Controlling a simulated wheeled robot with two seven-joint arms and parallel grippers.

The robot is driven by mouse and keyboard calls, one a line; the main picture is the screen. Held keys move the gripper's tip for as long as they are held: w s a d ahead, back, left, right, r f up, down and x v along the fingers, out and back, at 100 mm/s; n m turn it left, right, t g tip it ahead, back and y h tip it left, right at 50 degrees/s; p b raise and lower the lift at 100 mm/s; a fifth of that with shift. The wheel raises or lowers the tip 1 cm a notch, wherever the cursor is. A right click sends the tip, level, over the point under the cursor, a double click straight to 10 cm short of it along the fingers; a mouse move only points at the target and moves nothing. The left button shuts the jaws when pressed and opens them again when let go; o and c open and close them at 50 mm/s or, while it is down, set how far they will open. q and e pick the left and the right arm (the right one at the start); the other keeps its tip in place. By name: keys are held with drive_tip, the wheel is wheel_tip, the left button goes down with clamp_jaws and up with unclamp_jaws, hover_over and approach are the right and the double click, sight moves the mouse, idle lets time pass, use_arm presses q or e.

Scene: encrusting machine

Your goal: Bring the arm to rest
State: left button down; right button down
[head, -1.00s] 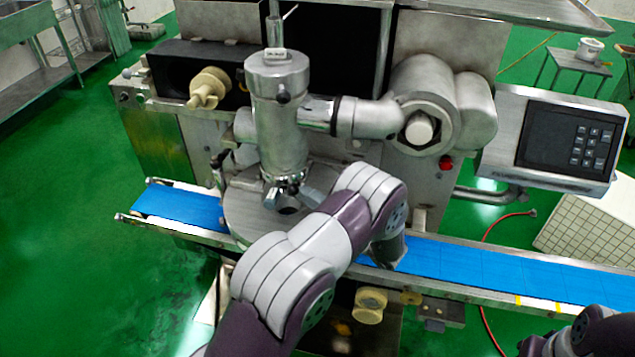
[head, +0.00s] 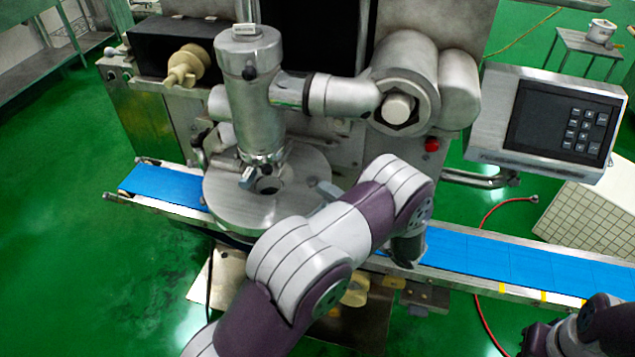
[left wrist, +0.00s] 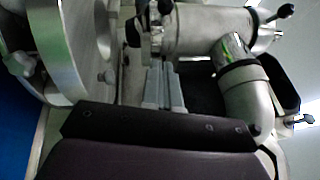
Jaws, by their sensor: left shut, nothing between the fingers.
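My left arm reaches in from the bottom of the head view, in front of the encrusting machine (head: 262,100). Its forearm hides most of the left gripper. The grey fingertips (head: 326,189) show just past the forearm, to the right of the machine's nozzle and apart from it. In the left wrist view the two grey fingers (left wrist: 163,88) lie together, shut and empty, pointing towards the machine. Dark parts of my right arm and gripper (head: 545,340) show at the bottom right corner; the fingers cannot be made out.
A round metal table (head: 232,205) sits under the nozzle. A blue conveyor belt (head: 500,257) runs across below it, partly behind my left arm. A control panel (head: 560,125) stands at the right, with a tiled white box (head: 590,220) below it. Green floor is free at the left.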

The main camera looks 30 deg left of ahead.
use_arm(q)
drive_tip(key=w+d+f+n+t+h, duration=0.2)
drive_tip(key=w+d+f+t+h, duration=0.3)
drive_tip(key=d+f+h, duration=0.35)
drive_tip(key=s+d+f+g+h, duration=0.2)
drive_tip(key=d+f+h, duration=0.2)
drive_tip(key=d+h, duration=0.45)
drive_tip(key=s+a+r+n+g+h, duration=0.1)
drive_tip(key=s+r+g+h, duration=0.15)
drive_tip(key=s, duration=0.55)
drive_tip(key=s+a+r+g+h, duration=0.1)
drive_tip(key=s+r+g, duration=0.2)
drive_tip(key=s, duration=0.4)
drive_tip(key=s+a+r+y, duration=0.1)
drive_tip(key=s+a+r, duration=0.4)
drive_tip(key=a+r, duration=0.1)
drive_tip(key=shift+s+a+r+b, duration=0.15)
drive_tip(key=shift+a+r+b, duration=0.05)
drive_tip(key=shift+r+b, duration=0.25)
